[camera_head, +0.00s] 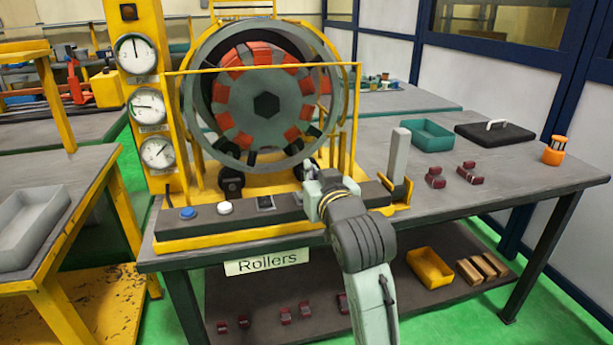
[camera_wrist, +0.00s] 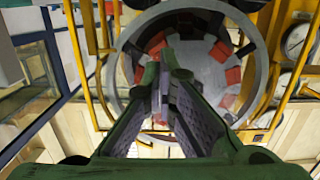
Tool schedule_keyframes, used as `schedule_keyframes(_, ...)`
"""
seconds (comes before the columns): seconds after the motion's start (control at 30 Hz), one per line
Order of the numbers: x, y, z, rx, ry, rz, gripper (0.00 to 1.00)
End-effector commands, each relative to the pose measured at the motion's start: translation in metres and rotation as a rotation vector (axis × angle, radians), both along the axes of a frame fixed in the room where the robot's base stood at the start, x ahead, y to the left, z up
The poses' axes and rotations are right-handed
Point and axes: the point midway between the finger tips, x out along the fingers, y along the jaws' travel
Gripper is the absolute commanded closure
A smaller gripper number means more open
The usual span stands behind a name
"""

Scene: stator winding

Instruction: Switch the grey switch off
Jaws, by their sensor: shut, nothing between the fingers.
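A dark control panel (camera_head: 285,215) runs along the table's front under the stator. It carries a blue button (camera_head: 188,213), a white button (camera_head: 224,207) and a small grey-and-black switch (camera_head: 265,202). A tall grey lever (camera_head: 399,157) stands upright at the panel's right end. Which of the two is the grey switch I cannot tell for sure. My gripper (camera_head: 312,175) is above the panel, between the small switch and the lever, apart from the lever. In the wrist view its fingers (camera_wrist: 164,62) are closed and empty, with the stator behind them. No switch shows there.
The round stator (camera_head: 262,105) with red segments stands in a yellow frame behind my gripper. Gauges (camera_head: 150,107) line a yellow post at left. A teal tray (camera_head: 430,134), a black case (camera_head: 495,134) and small dark red parts (camera_head: 436,178) lie on the right.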

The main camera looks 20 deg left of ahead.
Motion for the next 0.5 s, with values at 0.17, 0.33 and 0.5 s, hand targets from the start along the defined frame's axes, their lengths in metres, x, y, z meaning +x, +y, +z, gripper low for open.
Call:
schedule_keyframes(0.17,-0.017,-0.011,0.009,0.000,-0.002,0.000,1.00)
schedule_keyframes(0.33,-0.022,-0.014,0.011,0.000,0.000,0.001,1.00)
schedule_keyframes(0.5,-0.022,-0.014,0.011,0.000,0.000,0.001,1.00)
